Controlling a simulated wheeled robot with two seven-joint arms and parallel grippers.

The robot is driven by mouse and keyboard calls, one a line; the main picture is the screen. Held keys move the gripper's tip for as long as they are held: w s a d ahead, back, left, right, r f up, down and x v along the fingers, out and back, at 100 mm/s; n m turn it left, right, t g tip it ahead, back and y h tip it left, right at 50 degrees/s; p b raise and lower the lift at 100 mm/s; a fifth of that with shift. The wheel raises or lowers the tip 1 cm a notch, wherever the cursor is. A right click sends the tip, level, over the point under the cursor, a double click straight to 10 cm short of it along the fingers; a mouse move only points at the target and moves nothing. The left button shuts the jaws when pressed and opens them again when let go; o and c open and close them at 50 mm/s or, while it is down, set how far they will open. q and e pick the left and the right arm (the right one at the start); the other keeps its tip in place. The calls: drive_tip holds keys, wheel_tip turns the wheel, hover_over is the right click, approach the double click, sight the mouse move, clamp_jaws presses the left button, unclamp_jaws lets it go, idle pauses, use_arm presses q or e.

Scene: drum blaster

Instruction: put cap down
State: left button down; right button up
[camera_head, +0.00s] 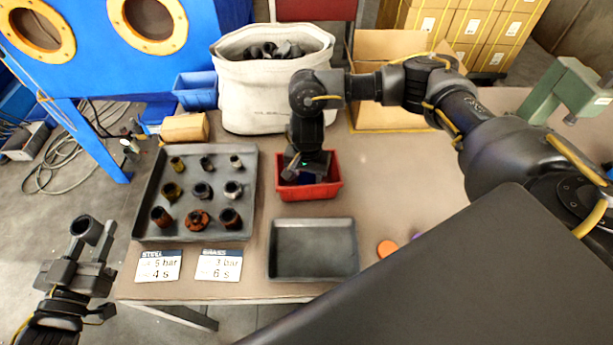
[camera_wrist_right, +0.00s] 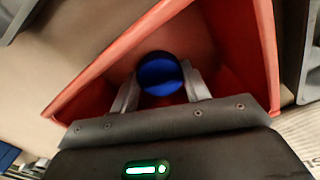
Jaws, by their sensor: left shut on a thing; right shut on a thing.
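A round, dark blue cap (camera_wrist_right: 158,74) sits between the two grey fingers of my right gripper (camera_wrist_right: 161,90), which is shut on it. In the head view, my right gripper (camera_head: 303,168) reaches down into the red bin (camera_head: 318,191), and the cap is hidden there. The red bin's walls (camera_wrist_right: 95,75) surround the cap in the right wrist view; whether the cap touches the floor is unclear. My left gripper (camera_head: 84,256) is shut on a dark grey hollow fitting (camera_head: 87,229), held left of the table, clear of everything.
A grey tray (camera_head: 153,205) with several metal fittings lies left of the red bin. An empty grey tray (camera_head: 313,250) lies in front. An orange disc (camera_head: 387,248) and a partly hidden purple one are to its right. A white fabric bin (camera_head: 272,95) and cardboard box (camera_head: 390,50) stand behind.

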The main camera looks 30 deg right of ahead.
sight(307, 179)
drive_tip(key=shift+f, duration=0.25)
drive_tip(key=o, duration=1)
drive_tip(key=shift+r, duration=0.1)
wheel_tip(307, 179, up, 12)
drive_tip(key=shift+r, duration=0.15)
